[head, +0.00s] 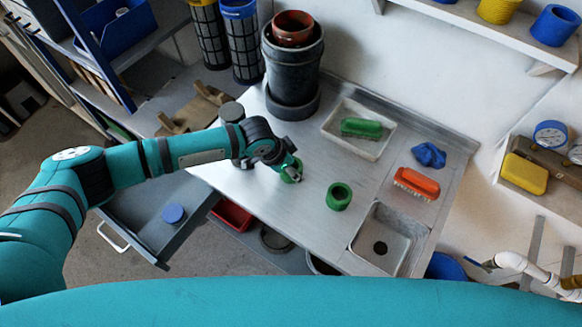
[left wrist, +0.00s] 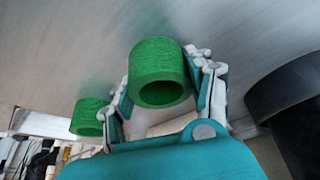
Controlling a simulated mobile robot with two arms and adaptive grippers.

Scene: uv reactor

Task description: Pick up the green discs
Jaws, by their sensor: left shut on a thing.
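Two green discs, each a short thick ring with a hole, are in view. My left gripper (head: 293,172) is shut on one green disc (left wrist: 158,60), low over the steel counter (head: 255,205). In the left wrist view the disc sits between the two fingers (left wrist: 163,90). In the head view this disc (head: 288,178) is partly hidden by the fingers. The other green disc (head: 338,196) lies on the counter, right of the gripper; it also shows in the left wrist view (left wrist: 88,117). I cannot tell whether the held disc touches the counter. My right gripper is not in view.
A white tray (head: 333,128) with a green brush (head: 361,128) stands behind. An orange brush (head: 417,183), a blue cloth (head: 429,154) and a sink (head: 380,228) are to the right. Dark stacked pots (head: 292,70) stand behind my arm. An open drawer (head: 140,240) holds a blue disc (head: 174,213).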

